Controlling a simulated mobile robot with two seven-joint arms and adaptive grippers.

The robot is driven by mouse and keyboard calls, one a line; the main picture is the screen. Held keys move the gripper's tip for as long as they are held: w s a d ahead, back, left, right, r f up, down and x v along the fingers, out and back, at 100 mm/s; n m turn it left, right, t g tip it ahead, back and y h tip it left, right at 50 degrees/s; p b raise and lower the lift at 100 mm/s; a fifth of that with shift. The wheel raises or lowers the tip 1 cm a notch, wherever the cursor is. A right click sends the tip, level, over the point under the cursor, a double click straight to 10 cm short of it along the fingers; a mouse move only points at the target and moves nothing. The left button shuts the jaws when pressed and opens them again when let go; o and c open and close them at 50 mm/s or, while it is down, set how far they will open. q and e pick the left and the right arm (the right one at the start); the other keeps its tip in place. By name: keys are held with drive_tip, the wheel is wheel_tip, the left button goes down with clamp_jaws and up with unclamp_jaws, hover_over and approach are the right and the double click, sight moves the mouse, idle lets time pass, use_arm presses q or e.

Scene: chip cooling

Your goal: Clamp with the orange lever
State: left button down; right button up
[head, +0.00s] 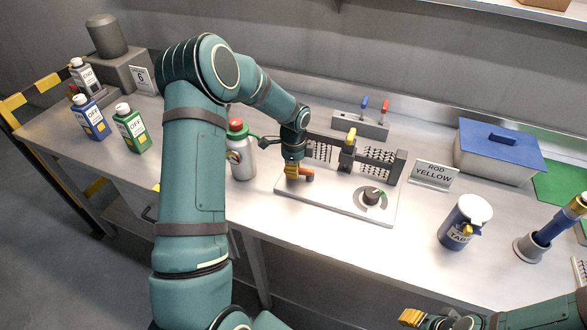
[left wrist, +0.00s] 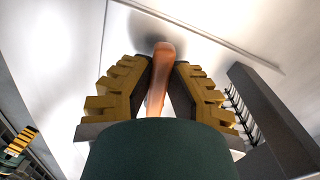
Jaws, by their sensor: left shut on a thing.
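The orange lever (head: 307,176) is on the left part of a pale fixture plate (head: 335,208) on the bench. My left gripper (head: 293,171) reaches down over it and is shut on it, hiding part of it. In the left wrist view the orange lever (left wrist: 162,62) stands between the two yellow ribbed fingers of my left gripper (left wrist: 157,88). Dark finned blocks (head: 379,160) and a yellow-topped post (head: 349,142) stand behind on the plate. A dial (head: 371,195) is at its front right. My right gripper (head: 410,317) is at the bottom edge, away from the plate; its opening is unclear.
A red-capped silver bottle (head: 242,160) stands close left of the plate. A ROD YELLOW sign (head: 434,174) and a blue-and-white jar (head: 465,222) are to the right. A box with blue and red levers (head: 360,126) is behind. The bench front between plate and jar is clear.

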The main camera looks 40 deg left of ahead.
use_arm(q)
drive_tip(key=shift+f+m, duration=0.1)
drive_tip(key=shift+m, duration=0.3)
drive_tip(key=c, duration=0.9)
unclamp_jaws()
drive_tip(key=shift+w, duration=0.1)
wheel_tip(320, 180, up, 12)
